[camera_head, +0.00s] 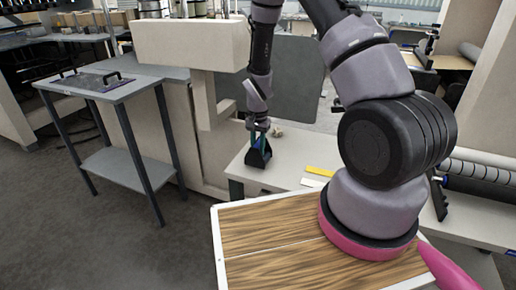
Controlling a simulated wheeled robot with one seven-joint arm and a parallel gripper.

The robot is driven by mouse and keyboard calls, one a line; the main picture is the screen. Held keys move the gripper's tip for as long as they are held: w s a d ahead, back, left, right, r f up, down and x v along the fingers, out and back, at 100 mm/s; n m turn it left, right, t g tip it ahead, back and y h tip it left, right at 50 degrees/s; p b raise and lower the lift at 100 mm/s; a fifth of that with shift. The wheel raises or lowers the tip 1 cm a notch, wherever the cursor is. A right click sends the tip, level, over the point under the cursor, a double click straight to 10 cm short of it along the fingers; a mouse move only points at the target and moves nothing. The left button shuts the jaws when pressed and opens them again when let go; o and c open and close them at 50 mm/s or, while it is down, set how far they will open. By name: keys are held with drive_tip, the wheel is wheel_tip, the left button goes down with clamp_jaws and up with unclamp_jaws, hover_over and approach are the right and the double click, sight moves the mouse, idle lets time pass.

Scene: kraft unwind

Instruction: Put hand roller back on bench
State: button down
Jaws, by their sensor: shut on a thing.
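My gripper (258,126) points down over the pale bench (292,148) at the centre of the head view. It is shut on a small dark thing with a blue-green part, which looks like the hand roller (258,154). The roller hangs below the fingers, over the left part of the bench top. The view is too small to tell whether it touches the surface. The fingertips are partly hidden by the roller.
A yellow strip (320,171) and a white strip (312,183) lie on the bench to the right. A small tan thing (277,131) sits behind the gripper. A grey side table (118,82) stands left. Pale machine housing (190,46) rises behind.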

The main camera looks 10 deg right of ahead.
drive_tip(key=shift+f, duration=0.25)
drive_tip(key=shift+s+f, duration=0.1)
drive_tip(key=shift+f, duration=0.3)
drive_tip(key=c, duration=0.7)
unclamp_jaws()
drive_tip(key=shift+s, duration=0.1)
drive_tip(key=s+d+r+t, duration=0.1)
drive_tip(key=s+r, duration=0.1)
drive_tip(key=r, duration=1)
drive_tip(key=s+d+r+n+t+y, duration=0.1)
drive_tip(key=s+r, duration=0.1)
drive_tip(key=r, duration=0.9)
drive_tip(key=s+d+r+t, duration=0.1)
drive_tip(key=s+d+r, duration=0.1)
drive_tip(key=r, duration=1)
drive_tip(key=s+r+t, duration=0.1)
drive_tip(key=s+r, duration=0.3)
drive_tip(key=s, duration=0.1)
drive_tip(key=s+d+r+n+t, duration=0.1)
drive_tip(key=s+r, duration=0.2)
drive_tip(key=s, duration=0.2)
drive_tip(key=s+d+r+n+t+y, duration=0.1)
drive_tip(key=s+r+t, duration=0.1)
drive_tip(key=s+r, duration=0.2)
drive_tip(key=shift+s+r, duration=0.3)
drive_tip(key=shift+s, duration=0.6)
